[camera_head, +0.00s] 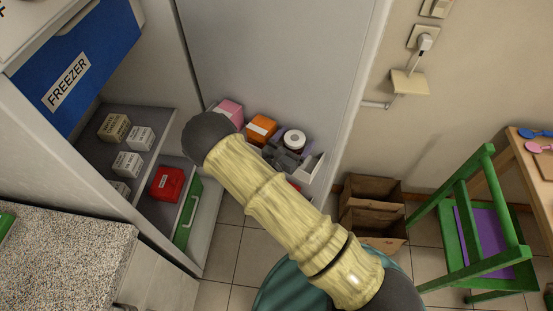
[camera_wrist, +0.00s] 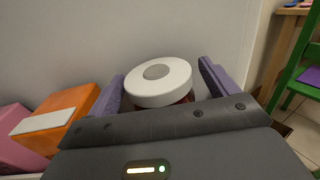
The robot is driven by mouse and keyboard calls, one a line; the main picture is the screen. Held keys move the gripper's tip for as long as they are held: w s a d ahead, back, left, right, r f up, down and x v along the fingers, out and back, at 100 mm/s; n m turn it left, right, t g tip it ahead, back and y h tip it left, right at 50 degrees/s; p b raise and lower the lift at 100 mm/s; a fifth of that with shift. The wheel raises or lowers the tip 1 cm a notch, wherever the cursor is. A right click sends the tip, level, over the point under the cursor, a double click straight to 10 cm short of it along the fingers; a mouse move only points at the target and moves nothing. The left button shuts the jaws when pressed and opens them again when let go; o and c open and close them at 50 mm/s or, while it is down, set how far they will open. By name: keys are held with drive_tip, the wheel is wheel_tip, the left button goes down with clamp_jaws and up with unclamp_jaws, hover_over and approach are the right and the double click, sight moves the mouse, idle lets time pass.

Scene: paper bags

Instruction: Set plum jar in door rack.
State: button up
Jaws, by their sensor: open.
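A jar with a round white lid (camera_head: 294,138), which I take to be the plum jar, is at the right part of the door rack (camera_head: 314,166). In the wrist view the jar's lid (camera_wrist: 158,83) lies between the two purple fingers of my gripper (camera_wrist: 165,78). The fingers are spread, with a gap visible on the right side of the jar. Only a little of the dark reddish body shows under the lid. In the head view my gripper (camera_head: 283,156) is low at the rack, partly behind my arm. The jar's base is hidden.
An orange box (camera_head: 261,129) and a pink box (camera_head: 230,110) stand left of the jar in the rack. The open fridge (camera_head: 120,150) holds several small cartons and a red box (camera_head: 167,184). Brown paper bags (camera_head: 372,190) and a green chair (camera_head: 470,215) are on the right.

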drive_tip(key=b+v, duration=0.2)
drive_tip(key=v, duration=1.4)
drive_tip(key=shift+s, duration=0.15)
drive_tip(key=shift+r, duration=0.1)
drive_tip(key=s+d+r+m+g+p, duration=0.2)
drive_tip(key=d+r+m+g, duration=0.3)
drive_tip(key=d+m+g, duration=0.35)
drive_tip(key=s+d+r+m+g+p, duration=0.2)
drive_tip(key=s+d+r+m+g, duration=0.15)
drive_tip(key=d+m+g, duration=0.55)
drive_tip(key=d+r+m+t+y+p, duration=0.2)
drive_tip(key=d+r+m+t+y, duration=0.2)
drive_tip(key=r+m+y, duration=0.5)
wheel_tip(320, 180, up, 4)
drive_tip(key=d+m, duration=0.1)
drive_tip(key=m, duration=0.2)
drive_tip(key=shift+w+d+p, duration=0.3)
drive_tip(key=shift+d+p, duration=0.05)
drive_tip(key=shift+p, duration=0.05)
